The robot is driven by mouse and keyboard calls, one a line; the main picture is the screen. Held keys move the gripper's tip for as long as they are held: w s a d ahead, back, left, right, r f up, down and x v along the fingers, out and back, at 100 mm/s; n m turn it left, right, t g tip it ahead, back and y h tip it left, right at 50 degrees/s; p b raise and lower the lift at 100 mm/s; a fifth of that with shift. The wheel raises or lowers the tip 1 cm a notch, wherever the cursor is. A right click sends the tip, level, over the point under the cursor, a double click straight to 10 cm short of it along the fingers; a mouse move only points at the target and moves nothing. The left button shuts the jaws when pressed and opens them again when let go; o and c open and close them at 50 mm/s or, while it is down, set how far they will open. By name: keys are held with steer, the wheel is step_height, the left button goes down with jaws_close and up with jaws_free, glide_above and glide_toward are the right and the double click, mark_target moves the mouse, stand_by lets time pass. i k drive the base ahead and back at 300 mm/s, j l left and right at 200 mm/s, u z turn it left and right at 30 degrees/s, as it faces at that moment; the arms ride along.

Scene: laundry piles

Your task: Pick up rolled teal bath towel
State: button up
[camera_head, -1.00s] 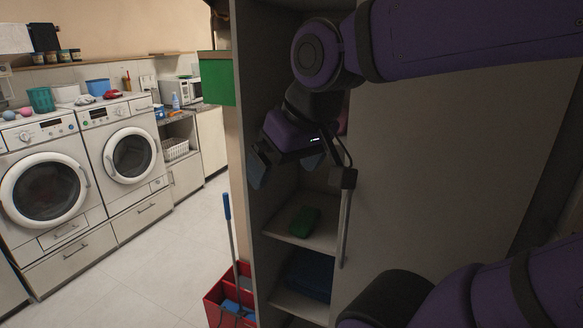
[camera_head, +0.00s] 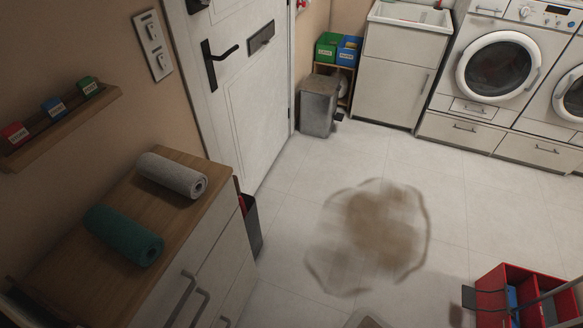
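The rolled teal bath towel (camera_head: 124,235) lies on its side on the wooden top of a low cabinet (camera_head: 73,277) at the left. A rolled light grey towel (camera_head: 172,175) lies behind it on the same top, with a gap of bare wood between them. I cannot make out my gripper in the current head view, so whether it is open or holding anything does not show.
A wall shelf (camera_head: 62,127) with small coloured boxes hangs above the cabinet. A door (camera_head: 243,90), a grey bin (camera_head: 318,106) and washing machines (camera_head: 497,67) stand farther back. A brown stain (camera_head: 382,225) marks the open floor. A red caddy (camera_head: 490,282) stands at lower right.

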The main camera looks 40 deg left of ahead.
mark_target(141, 246)
steer(key=u, duration=2.75)
steer(key=j+u, duration=0.15)
steer(key=i+j+u, duration=0.15)
steer(key=j, duration=0.1)
